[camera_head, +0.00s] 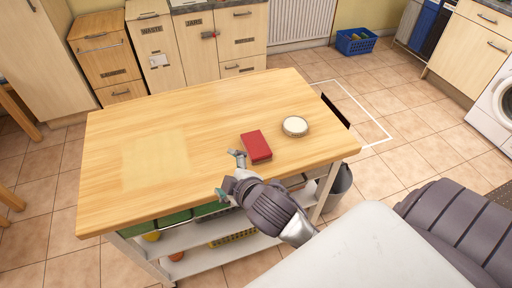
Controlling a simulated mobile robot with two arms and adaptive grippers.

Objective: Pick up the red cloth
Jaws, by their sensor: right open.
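The red cloth (256,146) lies as a small folded block on the wooden worktop, right of the middle and near the front edge. My right gripper (230,172) is open and empty. It is at the front edge of the worktop, to the left of and nearer than the cloth, with one finger close to the cloth's left side. I cannot tell whether that finger touches it. My left gripper is not in view.
A round pale dish (295,126) stands right of the cloth. The worktop (110,150) is otherwise clear on the left. Under it are shelves with trays, and a grey bin (340,188) stands below its right end. A blue basket (355,42) sits on the floor behind.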

